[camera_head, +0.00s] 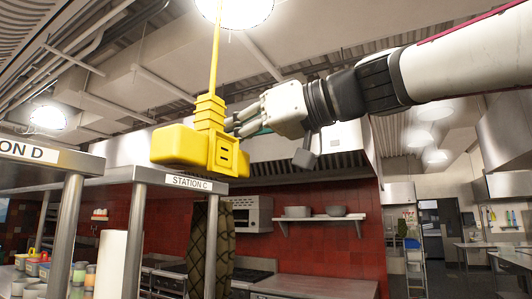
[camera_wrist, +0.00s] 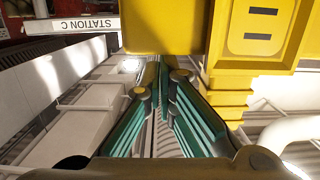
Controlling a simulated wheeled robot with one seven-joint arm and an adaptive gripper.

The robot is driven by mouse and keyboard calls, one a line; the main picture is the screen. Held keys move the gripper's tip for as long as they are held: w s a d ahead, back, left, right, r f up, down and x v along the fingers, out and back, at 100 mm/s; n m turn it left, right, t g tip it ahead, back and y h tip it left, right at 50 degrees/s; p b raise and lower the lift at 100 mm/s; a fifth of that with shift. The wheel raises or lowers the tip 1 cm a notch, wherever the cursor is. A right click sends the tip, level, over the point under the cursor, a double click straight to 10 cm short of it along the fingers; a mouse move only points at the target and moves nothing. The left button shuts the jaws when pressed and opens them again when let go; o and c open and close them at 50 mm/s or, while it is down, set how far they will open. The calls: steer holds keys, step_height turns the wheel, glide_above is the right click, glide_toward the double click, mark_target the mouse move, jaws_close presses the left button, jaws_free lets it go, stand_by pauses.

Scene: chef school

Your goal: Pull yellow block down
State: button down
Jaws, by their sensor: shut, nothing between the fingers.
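The yellow block (camera_head: 186,146) hangs from a yellow cord (camera_head: 214,55) that runs up toward the ceiling. It has a ribbed neck and outlet-like slots on its face. My gripper (camera_head: 233,125) reaches in from the right, close beside the block's ribbed neck. In the wrist view the block (camera_wrist: 165,27) fills the top, just beyond the fingertips. My gripper (camera_wrist: 162,82) is shut there with nothing between its fingers. I cannot tell whether the fingertips touch the block.
A steel shelf frame with a STATION C sign (camera_head: 188,183) stands below and behind the block. A STATION D shelf (camera_head: 40,155) is at the left. A wall shelf with pots (camera_head: 318,217) is at the back. The open aisle lies at the right.

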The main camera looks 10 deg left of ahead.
steer(key=shift+a+f+b, duration=0.2)
steer(key=shift+f+b, duration=0.15)
steer(key=shift+f, duration=0.05)
step_height(320, 180, down, 14)
steer(key=b, duration=1.4)
steer(key=shift+r, duration=0.15)
steer(key=s+d+r, duration=0.3)
steer(key=d+r, duration=0.1)
steer(key=d, duration=0.3)
steer(key=shift+d+r, duration=0.25)
steer(key=shift+r, duration=0.05)
stand_by(1.6)
steer(key=shift+f, duration=0.1)
stand_by(0.7)
